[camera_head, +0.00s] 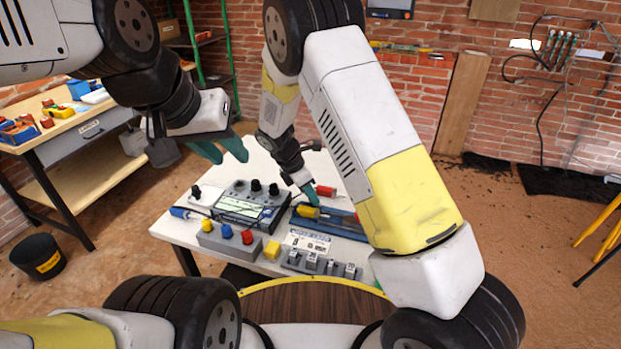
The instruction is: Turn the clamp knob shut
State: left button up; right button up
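A white table (172,224) stands in front of me. On it is a dark device with a lit screen (238,207) and several black knobs (256,186) along its back. A grey box (229,243) in front carries blue, yellow and red knobs (247,237). I cannot tell which knob is the clamp knob. My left gripper (221,151) is open and empty, with its green fingers apart, above the table's back left. My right gripper (310,195) points down at the tools on the table's right, close to a yellow handle (307,212). Its finger gap is too small to judge.
A red-handled tool (325,191) and a blue tray (330,224) lie on the right. A grey block row (320,264) and a yellow block (272,250) stand at the front. A workbench (60,120) and black bucket (38,257) are at left.

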grip_shut()
jog(key=shift+w+m, duration=0.1)
jog(key=shift+m, duration=0.3)
jog(key=m+g, duration=0.1)
jog(key=m, duration=0.1)
jog(key=shift+w+a+m, duration=0.1)
jog(key=shift+m, duration=0.3)
jog(key=m+g, duration=0.1)
jog(key=m, duration=0.2)
jog(key=shift+w+m+g, duration=0.15)
jog(key=shift+m+g, duration=0.15)
jog(key=m+g, duration=0.1)
jog(key=m, duration=0.1)
jog(key=m+g, duration=0.1)
jog(key=m, duration=0.2)
jog(key=shift+w+m, duration=0.2)
jog(key=shift+m, duration=0.1)
jog(key=m, duration=0.1)
jog(key=m+y, duration=0.1)
jog(key=m, duration=0.1)
jog(key=m+g+y, duration=0.1)
jog(key=shift+w+d+r+m, duration=0.15)
jog(key=shift+d+m, duration=0.1)
jog(key=shift+m, duration=0.45)
